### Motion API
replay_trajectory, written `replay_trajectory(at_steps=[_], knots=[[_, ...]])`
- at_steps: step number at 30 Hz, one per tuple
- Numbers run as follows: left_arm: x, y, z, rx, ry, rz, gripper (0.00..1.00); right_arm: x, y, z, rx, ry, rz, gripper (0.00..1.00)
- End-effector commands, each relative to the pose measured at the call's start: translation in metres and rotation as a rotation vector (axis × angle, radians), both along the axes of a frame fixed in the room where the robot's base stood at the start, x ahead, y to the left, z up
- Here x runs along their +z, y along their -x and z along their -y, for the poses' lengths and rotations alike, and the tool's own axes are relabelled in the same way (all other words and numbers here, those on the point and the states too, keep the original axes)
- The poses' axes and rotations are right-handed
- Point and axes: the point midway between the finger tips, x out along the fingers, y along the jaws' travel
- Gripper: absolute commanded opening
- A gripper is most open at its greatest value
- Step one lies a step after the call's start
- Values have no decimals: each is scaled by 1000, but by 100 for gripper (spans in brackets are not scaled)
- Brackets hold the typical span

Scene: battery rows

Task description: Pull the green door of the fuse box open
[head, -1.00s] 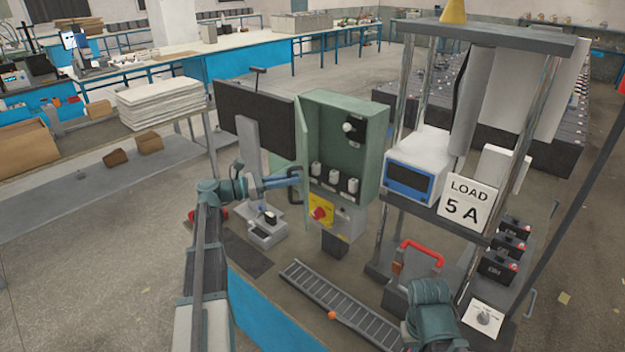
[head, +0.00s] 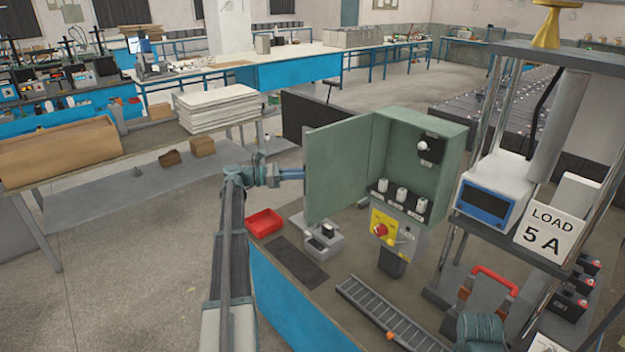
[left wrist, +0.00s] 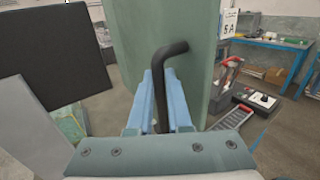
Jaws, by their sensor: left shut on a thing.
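White fuses and a dark switch show inside the box. My left gripper (left wrist: 166,100) is shut on the door's black bent handle (left wrist: 170,57), its blue fingers on either side of the bar. In the head view the left fingers (head: 292,173) reach to the door's outer edge, and the door hides the handle. Part of my right arm shows at the lower right, but its gripper is out of view.
A yellow panel with a red knob (head: 381,230) sits below the box. A red tray (head: 264,222) and a small grey device (head: 325,240) lie near the door. A rack with a LOAD 5 A sign (head: 549,231) stands at right. Free floor lies left of my left arm.

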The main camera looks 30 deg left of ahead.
Motion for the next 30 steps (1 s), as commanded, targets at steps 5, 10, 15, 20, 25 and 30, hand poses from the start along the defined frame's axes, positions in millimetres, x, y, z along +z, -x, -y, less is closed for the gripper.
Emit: replay_trajectory(at_steps=[5, 10, 15, 20, 25, 30], knots=[[0, -13, -18, -75, 0, -1, 0, 0, 0, 0, 0, 0, 0, 0], [0, -16, -24, -116, 0, -1, 0, 0, 0, 0, 0, 0, 0, 0], [0, -17, -25, -131, 0, -1, 0, 0, 0, 0, 0, 0, 0, 0], [0, -17, -25, -134, 0, -1, 0, 0, 0, 0, 0, 0, 0, 0], [0, -17, -25, -133, 0, -1, 0, 0, 0, 0, 0, 0, 0, 0], [0, -17, -25, -133, 0, -1, 44, 0, 0, 0, 0, 0, 0, 0]])
